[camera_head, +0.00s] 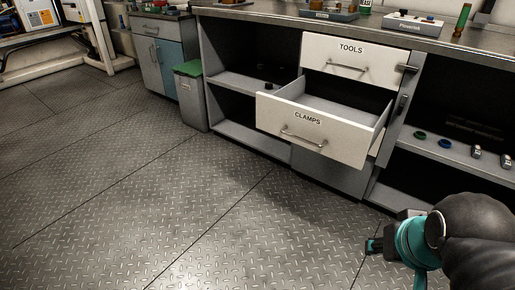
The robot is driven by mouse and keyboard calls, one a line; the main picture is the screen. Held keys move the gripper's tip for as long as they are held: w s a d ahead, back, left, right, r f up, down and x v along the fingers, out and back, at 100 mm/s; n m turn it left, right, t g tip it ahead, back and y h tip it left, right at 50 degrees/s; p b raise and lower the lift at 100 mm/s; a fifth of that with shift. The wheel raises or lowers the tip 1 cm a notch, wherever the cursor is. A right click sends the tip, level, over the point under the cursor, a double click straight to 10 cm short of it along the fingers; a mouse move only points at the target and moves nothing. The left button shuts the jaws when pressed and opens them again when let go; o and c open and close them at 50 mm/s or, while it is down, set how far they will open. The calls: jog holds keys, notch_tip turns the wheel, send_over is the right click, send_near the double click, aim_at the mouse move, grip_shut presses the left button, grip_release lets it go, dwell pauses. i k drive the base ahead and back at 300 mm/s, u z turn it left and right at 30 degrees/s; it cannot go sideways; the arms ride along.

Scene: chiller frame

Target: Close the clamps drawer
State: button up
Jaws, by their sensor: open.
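The clamps drawer (316,140) is white with a black CLAMPS label and a bar handle (303,139). It is pulled well out of the workbench, and its grey inside shows empty where visible. The TOOLS drawer (350,58) above it is shut. My gripper (374,246) is at the lower right, low over the floor, to the right of and in front of the clamps drawer, apart from it. Its fingers are small and dark here, partly hidden by my teal and black wrist.
Open shelves (450,150) with small rings and bottles lie right of the drawers. A grey bin with a green lid (188,68) stands left of the bench. The tread-plate floor (180,190) in front is clear. Tools and boxes stand on the bench top (300,20).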

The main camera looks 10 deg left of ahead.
aim_at(345, 134)
jog(key=u, duration=0.05)
jog(key=i, duration=1.15)
jog(key=u, duration=2.15)
jog(key=k, duration=0.55)
jog(key=z, duration=1.25)
